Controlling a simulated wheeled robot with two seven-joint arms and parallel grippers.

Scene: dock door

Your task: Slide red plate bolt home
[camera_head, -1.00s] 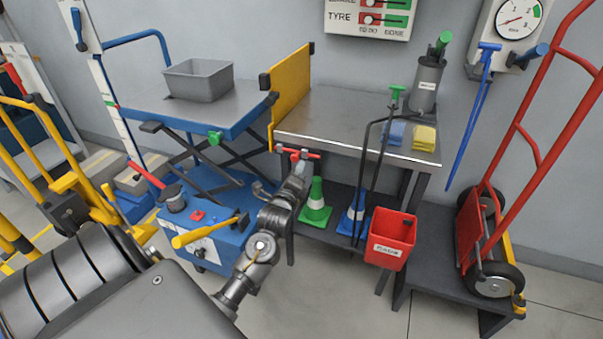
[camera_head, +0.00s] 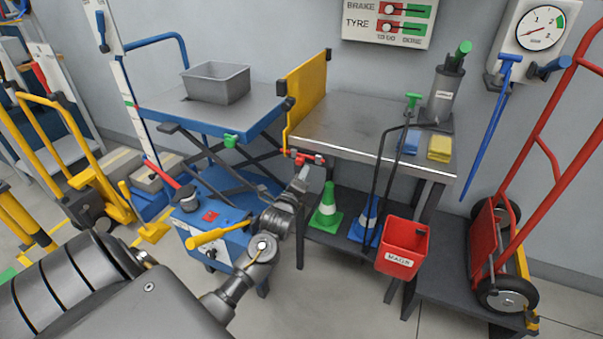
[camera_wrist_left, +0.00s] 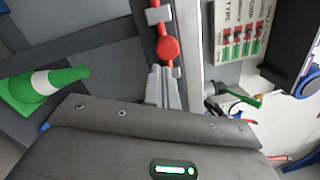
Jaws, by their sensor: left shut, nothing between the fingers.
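The red plate bolt (camera_head: 308,159) lies along the front edge of the steel bench, at the foot of the upright yellow plate (camera_head: 306,95). In the left wrist view it is a red rod with a round red knob (camera_wrist_left: 168,48), running through grey brackets. My left gripper (camera_head: 302,173) is shut and empty just in front of the bolt. In the left wrist view its fingertips (camera_wrist_left: 161,74) are right beside the knob; whether they touch is unclear. The bolt's end at the plate is hard to make out. My right gripper is not in view.
A blue lift table (camera_head: 215,121) carrying a grey bin (camera_head: 217,86) stands left of the plate. A green cone (camera_head: 326,207) and a red bucket (camera_head: 402,247) are below and right of the bolt. A red hand truck (camera_head: 540,150) stands at the far right.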

